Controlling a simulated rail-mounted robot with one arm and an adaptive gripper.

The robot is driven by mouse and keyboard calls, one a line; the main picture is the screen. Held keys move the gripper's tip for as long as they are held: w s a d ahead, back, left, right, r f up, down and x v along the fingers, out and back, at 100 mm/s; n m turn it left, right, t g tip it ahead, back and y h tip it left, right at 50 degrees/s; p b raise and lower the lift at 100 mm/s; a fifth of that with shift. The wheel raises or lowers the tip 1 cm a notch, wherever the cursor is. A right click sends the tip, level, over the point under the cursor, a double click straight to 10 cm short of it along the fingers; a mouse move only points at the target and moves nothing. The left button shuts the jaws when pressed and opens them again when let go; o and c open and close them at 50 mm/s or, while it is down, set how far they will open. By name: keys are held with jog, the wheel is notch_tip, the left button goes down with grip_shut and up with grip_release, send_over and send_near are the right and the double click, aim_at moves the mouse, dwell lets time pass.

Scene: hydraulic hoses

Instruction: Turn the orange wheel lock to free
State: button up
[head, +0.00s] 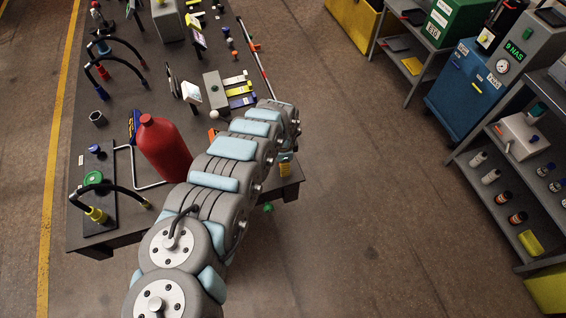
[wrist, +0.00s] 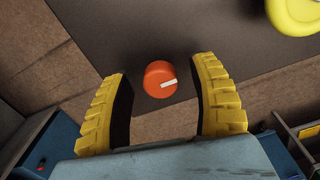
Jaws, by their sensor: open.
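The orange wheel lock (wrist: 158,78) is a round orange knob with a white pointer mark. It sits on the dark table top near an edge in the wrist view, and its mark points right and slightly up. My gripper (wrist: 163,70) is open, with one yellow-padded finger on each side of the knob in the picture. Gaps show between the knob and both fingers, and I see no contact. In the head view, my arm hides most of the gripper and I cannot make out the knob; only a yellow part of the gripper (head: 285,169) shows.
A yellow round object (wrist: 294,12) lies at the wrist view's upper right. A blue cabinet (head: 468,92) and shelves stand at right, across open floor.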

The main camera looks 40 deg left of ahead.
grip_shut()
